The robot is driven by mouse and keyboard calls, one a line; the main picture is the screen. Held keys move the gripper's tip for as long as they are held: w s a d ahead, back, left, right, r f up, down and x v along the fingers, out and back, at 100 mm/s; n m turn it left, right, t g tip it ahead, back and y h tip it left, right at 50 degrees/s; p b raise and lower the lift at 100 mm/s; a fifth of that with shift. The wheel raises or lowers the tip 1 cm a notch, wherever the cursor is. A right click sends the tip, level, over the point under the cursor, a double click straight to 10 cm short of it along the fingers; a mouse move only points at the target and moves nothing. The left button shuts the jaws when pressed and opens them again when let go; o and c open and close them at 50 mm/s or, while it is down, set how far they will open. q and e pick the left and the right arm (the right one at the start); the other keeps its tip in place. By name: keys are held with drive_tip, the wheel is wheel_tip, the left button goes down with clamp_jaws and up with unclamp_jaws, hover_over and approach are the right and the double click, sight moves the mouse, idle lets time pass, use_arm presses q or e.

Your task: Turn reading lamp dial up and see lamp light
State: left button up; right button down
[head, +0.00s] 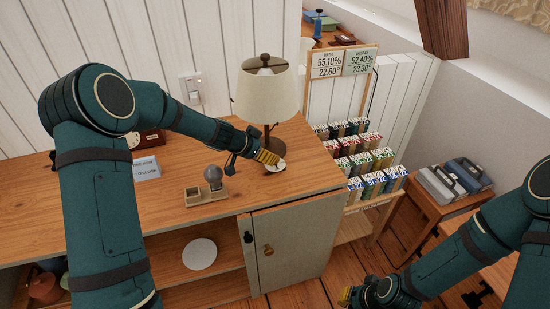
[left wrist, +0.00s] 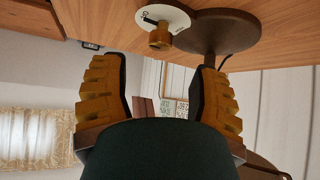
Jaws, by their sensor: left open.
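The reading lamp (head: 267,92) stands on the wooden cabinet top, with a cream shade and brown stem. I see no clear glow from it. Its round brown base (left wrist: 217,30) shows in the left wrist view. Beside the base is a white dial plate (head: 277,166) with a brass knob (left wrist: 159,38); the knob is hidden by my gripper in the head view. My left gripper (head: 267,157) is open at the dial. In the left wrist view its yellow-padded fingers (left wrist: 160,75) are spread wide, with the knob beyond and between them. My right gripper (head: 348,297) is low at the right, its jaws unclear.
A small wooden holder with a grey bulb-like ball (head: 213,174) sits left of the dial. A rack of small boxes (head: 362,160) stands right of the cabinet (head: 285,250). A stool with cases (head: 453,182) is at the far right.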

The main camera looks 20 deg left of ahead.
use_arm(q)
drive_tip(key=x, duration=0.6)
drive_tip(key=shift+w+d+f, duration=0.1)
drive_tip(key=shift+w+f, duration=0.05)
drive_tip(key=shift+f, duration=0.1)
clamp_jaws()
